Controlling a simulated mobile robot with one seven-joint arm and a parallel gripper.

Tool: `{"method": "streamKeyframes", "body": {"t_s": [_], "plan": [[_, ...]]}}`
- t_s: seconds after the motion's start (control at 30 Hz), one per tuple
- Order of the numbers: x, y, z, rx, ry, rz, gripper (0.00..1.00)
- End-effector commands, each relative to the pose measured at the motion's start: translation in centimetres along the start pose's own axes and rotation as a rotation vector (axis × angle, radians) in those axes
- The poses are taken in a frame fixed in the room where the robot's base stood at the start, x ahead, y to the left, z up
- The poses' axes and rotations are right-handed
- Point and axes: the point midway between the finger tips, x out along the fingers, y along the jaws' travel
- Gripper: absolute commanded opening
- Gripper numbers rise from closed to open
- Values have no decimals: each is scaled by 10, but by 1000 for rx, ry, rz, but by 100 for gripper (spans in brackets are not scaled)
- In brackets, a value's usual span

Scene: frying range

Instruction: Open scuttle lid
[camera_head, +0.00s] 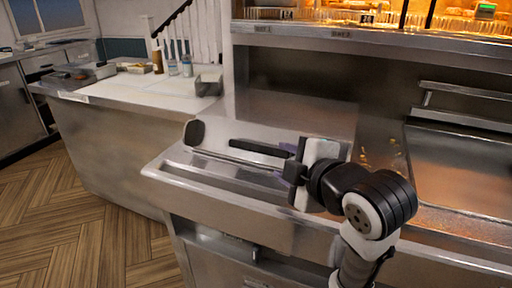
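My gripper (281,163) is in the middle of the head view, reaching left over the steel range top. Its two purple-tipped fingers look spread apart, with nothing seen between them. A long black bar, which looks like a handle (258,147), lies just beyond the gripper. Its right end runs close to the upper finger; I cannot tell whether they touch. The scuttle lid is not clearly marked out. A smooth steel panel (300,108) behind the black bar may be it, and it looks closed. My wrist and arm hide part of the range top to the right.
A dark rounded paddle-like end (194,132) with a thin rod lies left of the gripper. A white counter (160,90) with bottles and small containers stands at the left. A lit glass warmer (370,14) overhangs the back. A steel rail (465,90) is at the right.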

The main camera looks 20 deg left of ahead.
Motion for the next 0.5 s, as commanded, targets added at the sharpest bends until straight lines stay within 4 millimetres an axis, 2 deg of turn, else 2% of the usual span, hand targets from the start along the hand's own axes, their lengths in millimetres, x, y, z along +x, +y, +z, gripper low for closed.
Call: {"method": "streamKeyframes", "body": {"t_s": [0.2, 0.5], "plan": [[7, 7, -1, 9, 6, -2, 40], [20, 7, -2, 9, 6, -1, 40]]}}
